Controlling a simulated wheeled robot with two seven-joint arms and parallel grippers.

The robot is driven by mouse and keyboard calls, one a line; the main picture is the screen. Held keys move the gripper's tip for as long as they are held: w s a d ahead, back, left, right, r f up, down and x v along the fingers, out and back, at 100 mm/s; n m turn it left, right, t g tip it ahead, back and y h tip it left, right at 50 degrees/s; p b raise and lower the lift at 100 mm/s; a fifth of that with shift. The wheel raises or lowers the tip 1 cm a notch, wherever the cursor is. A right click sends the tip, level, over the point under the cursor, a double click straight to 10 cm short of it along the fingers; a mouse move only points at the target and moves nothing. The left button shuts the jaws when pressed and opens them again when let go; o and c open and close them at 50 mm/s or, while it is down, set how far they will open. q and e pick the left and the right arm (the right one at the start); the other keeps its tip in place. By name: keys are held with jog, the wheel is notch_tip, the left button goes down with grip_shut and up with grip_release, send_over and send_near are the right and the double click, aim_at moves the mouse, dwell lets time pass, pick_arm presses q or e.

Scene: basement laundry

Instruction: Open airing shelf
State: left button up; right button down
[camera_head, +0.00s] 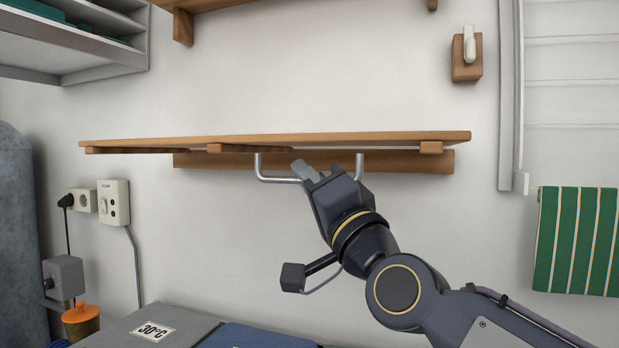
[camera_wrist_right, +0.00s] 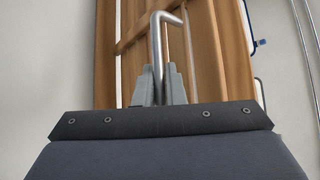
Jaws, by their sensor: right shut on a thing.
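The airing shelf (camera_head: 290,138) is a wooden board standing out from the wall, seen nearly edge-on in the head view. A bent metal handle (camera_head: 276,179) hangs below it. My right gripper (camera_head: 306,170) is shut on the bar of this handle, under the shelf; its fingers and body hide part of the bar. In the right wrist view the metal handle (camera_wrist_right: 158,40) runs between the two grey fingertips (camera_wrist_right: 159,86), with the slatted wooden underside (camera_wrist_right: 205,50) behind. My left gripper is in neither view.
A wooden block with a white hook (camera_head: 467,55) is on the wall at upper right. A rail (camera_head: 510,95) and a green striped cloth (camera_head: 577,240) are at right.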

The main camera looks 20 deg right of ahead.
jog(key=shift+w+a+f, duration=0.1)
jog(key=shift+a+f, duration=0.1)
jog(key=shift+f, duration=0.2)
jog(key=c, duration=1.8)
grip_release()
jog(key=shift+d, duration=0.1)
jog(key=o, duration=0.3)
jog(key=shift+r, duration=0.1)
jog(key=shift+d, duration=0.1)
jog(key=b+v, duration=0.1)
jog(key=v, duration=0.7)
